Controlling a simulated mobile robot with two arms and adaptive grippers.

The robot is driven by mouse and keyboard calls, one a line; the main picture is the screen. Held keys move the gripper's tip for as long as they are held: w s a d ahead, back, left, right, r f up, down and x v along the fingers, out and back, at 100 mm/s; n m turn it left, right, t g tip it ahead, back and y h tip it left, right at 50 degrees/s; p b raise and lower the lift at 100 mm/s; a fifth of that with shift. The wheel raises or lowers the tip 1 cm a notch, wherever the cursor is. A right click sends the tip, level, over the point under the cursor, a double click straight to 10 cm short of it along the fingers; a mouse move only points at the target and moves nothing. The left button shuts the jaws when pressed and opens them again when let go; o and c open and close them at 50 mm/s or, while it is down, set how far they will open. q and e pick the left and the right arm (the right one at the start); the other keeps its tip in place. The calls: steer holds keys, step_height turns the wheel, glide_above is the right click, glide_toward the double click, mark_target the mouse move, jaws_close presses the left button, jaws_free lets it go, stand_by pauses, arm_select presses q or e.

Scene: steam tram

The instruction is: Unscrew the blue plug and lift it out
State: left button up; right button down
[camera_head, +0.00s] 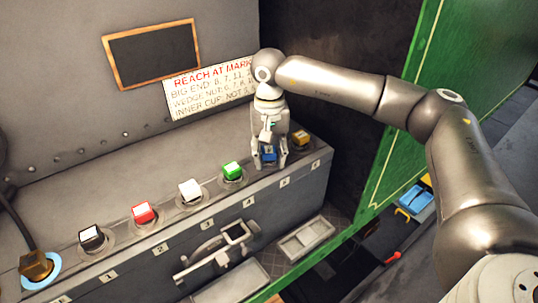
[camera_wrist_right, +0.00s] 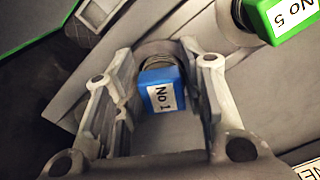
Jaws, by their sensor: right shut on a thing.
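The blue plug (camera_head: 269,155) is at its round seat near the right end of the grey ledge. In the right wrist view its square blue head (camera_wrist_right: 162,90) carries a "No 1" label, and a grey ridged stem shows between the head and the round seat. My right gripper (camera_head: 269,163) points down over it with a finger on each side, shut on the plug. Its fingers flank the head in the wrist view (camera_wrist_right: 160,105). How far the stem is out of its hole I cannot tell. My left gripper is not in view.
A green plug (camera_head: 232,171) stands just left, labelled "No 5" in the wrist view (camera_wrist_right: 285,18). A yellow-brown plug (camera_head: 300,138) stands close on the right. White (camera_head: 190,190), red (camera_head: 143,214), black (camera_head: 92,237) and brown (camera_head: 36,265) plugs line the ledge. A green panel (camera_head: 440,130) stands right.

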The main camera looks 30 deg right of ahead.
mark_target(270, 152)
steer(key=shift+d+n, duration=0.1)
steer(key=shift+n, duration=0.5)
steer(key=shift+r, duration=0.2)
steer(key=shift+r+p, duration=1.95)
steer(key=shift+r, duration=1.65)
